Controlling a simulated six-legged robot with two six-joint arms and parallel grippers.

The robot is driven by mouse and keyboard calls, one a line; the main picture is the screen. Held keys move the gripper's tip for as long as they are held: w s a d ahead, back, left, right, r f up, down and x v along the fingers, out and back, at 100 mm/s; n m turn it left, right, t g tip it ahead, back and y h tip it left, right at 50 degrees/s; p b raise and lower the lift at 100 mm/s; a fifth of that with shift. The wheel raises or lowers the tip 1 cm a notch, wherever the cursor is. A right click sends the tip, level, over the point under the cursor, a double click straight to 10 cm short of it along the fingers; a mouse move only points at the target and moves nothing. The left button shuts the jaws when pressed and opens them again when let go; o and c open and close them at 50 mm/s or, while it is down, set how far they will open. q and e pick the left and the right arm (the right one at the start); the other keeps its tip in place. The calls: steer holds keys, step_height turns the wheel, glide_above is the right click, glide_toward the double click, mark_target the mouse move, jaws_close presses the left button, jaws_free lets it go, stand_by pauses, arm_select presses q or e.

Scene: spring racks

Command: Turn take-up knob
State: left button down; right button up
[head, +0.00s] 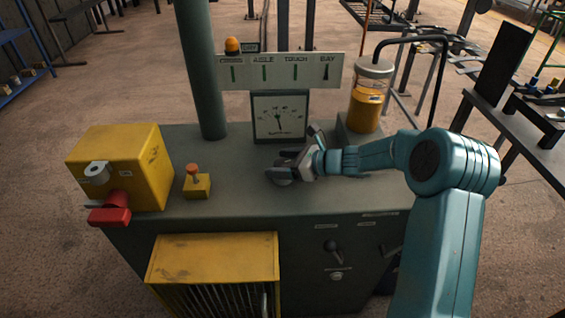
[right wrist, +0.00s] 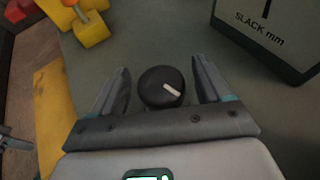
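The take-up knob (right wrist: 160,88) is a round black knob with a short white mark on its right part, seen in the right wrist view. My right gripper (right wrist: 161,66) is open around it, one finger on each side, with a small gap showing to each finger. In the head view my right gripper (head: 286,167) is low over the grey console top, in front of the gauge; its fingers mostly hide the knob there. The square gauge (head: 279,116) has a white dial and a dark needle.
The grey console (head: 237,193) carries a yellow box (head: 150,160) with a red handle (head: 110,214), a small yellow block with an orange button (head: 196,184), a green post (head: 201,70), a labelled sign (head: 230,74) and an amber-filled jar (head: 367,108).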

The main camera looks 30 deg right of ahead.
steer(key=v, duration=1.6)
steer(key=shift+s+p, duration=0.15)
steer(key=shift+p, duration=0.2)
steer(key=shift+s, duration=0.1)
